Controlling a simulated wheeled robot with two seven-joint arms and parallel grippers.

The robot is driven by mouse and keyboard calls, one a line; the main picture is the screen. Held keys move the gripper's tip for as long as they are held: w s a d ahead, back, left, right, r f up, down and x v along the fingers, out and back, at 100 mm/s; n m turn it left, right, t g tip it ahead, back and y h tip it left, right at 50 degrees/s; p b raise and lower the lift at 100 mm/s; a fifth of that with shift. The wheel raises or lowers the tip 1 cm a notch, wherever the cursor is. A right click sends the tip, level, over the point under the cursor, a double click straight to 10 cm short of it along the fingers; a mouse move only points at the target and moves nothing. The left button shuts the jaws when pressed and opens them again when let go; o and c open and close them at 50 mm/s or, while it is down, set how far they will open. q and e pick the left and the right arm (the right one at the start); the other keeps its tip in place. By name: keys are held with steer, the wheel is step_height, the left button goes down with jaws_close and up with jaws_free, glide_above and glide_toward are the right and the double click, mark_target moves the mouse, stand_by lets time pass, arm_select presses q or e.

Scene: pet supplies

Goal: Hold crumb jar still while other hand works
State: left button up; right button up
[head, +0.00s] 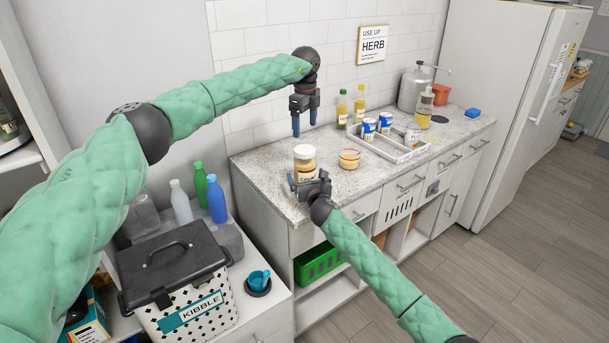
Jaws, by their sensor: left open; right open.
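The crumb jar (304,163) stands upright near the front left corner of the stone counter, with a pale top, tan contents and a partly hidden label. My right gripper (309,178) is open at the jar's lower front, with its fingers spread to either side. I cannot tell whether they touch the glass. My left gripper (304,122) points straight down above the jar, open and empty, with a gap between its fingertips and the jar top.
Bottles (342,112) stand near the wall. A kibble bin (180,290) and several bottles (216,200) are at lower left.

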arm_select(q)
steer(key=shift+w+a+f, duration=0.1)
steer(key=shift+w+f, duration=0.2)
steer(key=shift+f, duration=0.1)
arm_select(e)
steer(key=x, duration=0.2)
steer(key=shift+w+a+f, duration=0.1)
steer(key=shift+w+f, duration=0.2)
steer(key=shift+w, duration=0.05)
steer(key=shift+w+a, duration=0.15)
steer(key=shift+w, duration=0.2)
arm_select(q)
steer(key=shift+s+r, duration=0.25)
arm_select(e)
steer(key=shift+r, duration=0.15)
steer(key=shift+w, duration=0.1)
arm_select(q)
steer(key=shift+w+f, duration=0.15)
arm_select(e)
steer(key=shift+c, duration=0.2)
